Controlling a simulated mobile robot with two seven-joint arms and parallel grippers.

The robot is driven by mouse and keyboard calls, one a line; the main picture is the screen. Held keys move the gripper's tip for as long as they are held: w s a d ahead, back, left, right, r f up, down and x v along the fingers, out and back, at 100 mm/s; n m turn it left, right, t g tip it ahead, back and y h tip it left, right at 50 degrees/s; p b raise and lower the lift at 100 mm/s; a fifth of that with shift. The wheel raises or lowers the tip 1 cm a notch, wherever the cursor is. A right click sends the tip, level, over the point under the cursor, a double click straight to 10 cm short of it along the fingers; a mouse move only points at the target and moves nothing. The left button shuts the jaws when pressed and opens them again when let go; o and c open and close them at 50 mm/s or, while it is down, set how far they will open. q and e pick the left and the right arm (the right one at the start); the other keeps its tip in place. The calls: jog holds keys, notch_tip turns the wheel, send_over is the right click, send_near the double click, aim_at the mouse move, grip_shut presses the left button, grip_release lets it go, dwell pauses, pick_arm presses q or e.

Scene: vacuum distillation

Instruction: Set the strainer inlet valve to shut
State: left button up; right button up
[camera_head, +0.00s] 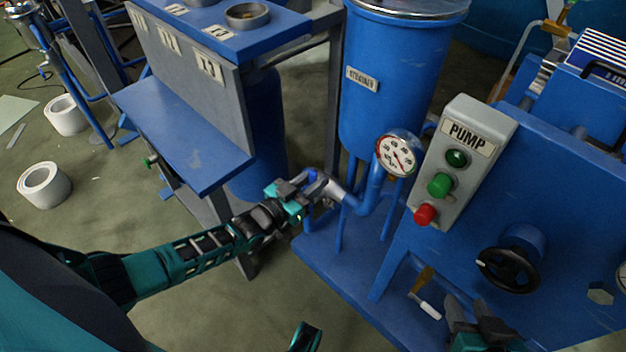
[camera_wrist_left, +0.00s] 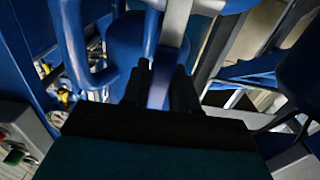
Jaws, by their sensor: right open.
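The blue strainer vessel (camera_head: 395,100) stands at the upper middle of the head view, with a name plate on its front. A grey pipe (camera_head: 341,192) leaves its lower left side, and a small blue valve handle (camera_head: 311,176) shows at the pipe's end. My left gripper (camera_head: 314,188) is at this handle. In the left wrist view a blue bar (camera_wrist_left: 161,88), seemingly the handle, lies between the fingertips (camera_wrist_left: 160,75). I cannot tell whether they press on it. My right gripper (camera_head: 472,318) is open and empty at the bottom right.
A pressure gauge (camera_head: 397,155) and the grey pump button box (camera_head: 460,160) stand right of the strainer. A black handwheel (camera_head: 508,270) and a lever with a white grip (camera_head: 426,303) are near my right gripper. A blue-topped stand (camera_head: 190,140) is at left.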

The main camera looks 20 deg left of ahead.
pick_arm(q)
jog(key=o, duration=0.4)
jog(key=shift+w+a, duration=0.1)
jog(key=p+v, duration=0.3)
jog(key=v, duration=1)
